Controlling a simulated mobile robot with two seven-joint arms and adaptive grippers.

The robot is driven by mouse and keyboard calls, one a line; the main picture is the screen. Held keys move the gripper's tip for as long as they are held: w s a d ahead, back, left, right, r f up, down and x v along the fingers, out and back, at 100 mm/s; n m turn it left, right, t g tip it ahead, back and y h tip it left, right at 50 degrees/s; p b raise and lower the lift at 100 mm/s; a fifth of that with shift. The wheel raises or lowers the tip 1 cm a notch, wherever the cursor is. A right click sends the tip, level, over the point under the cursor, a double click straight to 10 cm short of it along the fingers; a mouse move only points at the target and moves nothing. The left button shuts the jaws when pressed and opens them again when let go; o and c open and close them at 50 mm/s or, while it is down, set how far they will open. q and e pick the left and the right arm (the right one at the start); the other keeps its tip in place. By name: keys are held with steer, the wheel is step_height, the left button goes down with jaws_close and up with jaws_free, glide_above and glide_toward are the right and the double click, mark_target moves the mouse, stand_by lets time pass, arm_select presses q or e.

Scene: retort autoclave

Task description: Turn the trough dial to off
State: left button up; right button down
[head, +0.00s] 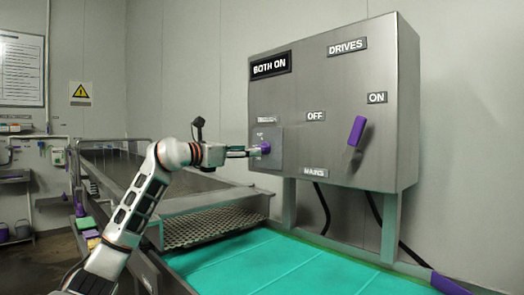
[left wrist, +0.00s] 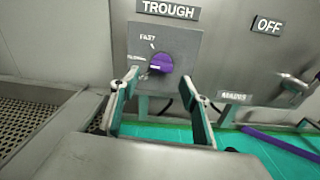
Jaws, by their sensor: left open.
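The trough dial is a small purple knob (head: 265,148) on a square grey plate, low on the left of the steel control box (head: 340,100). In the left wrist view the purple knob (left wrist: 160,64) sits under a TROUGH label, with FAST above it and smaller, blurred marks to its left. My left gripper (head: 246,152) reaches the plate from the left; in the left wrist view its open fingers (left wrist: 162,90) stand either side below the knob. I cannot tell whether they touch it. My right gripper is not in view.
A purple lever (head: 356,131) stands on the box's right, between OFF and ON labels. A BOTH ON sign (head: 271,65) is at the upper left. A green belt (head: 270,262) lies below, and a perforated metal tray (head: 215,226) is under my left arm.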

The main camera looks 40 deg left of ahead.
mark_target(263, 148)
arm_select(q)
steer(key=shift+w+d+p, duration=0.2)
steer(key=shift+w+p, duration=0.05)
steer(key=shift+w, duration=1.2)
steer(key=shift+w+d+p, duration=0.15)
steer(key=shift+w+p, duration=0.1)
steer(key=shift+w, duration=1.15)
steer(key=c, duration=1.1)
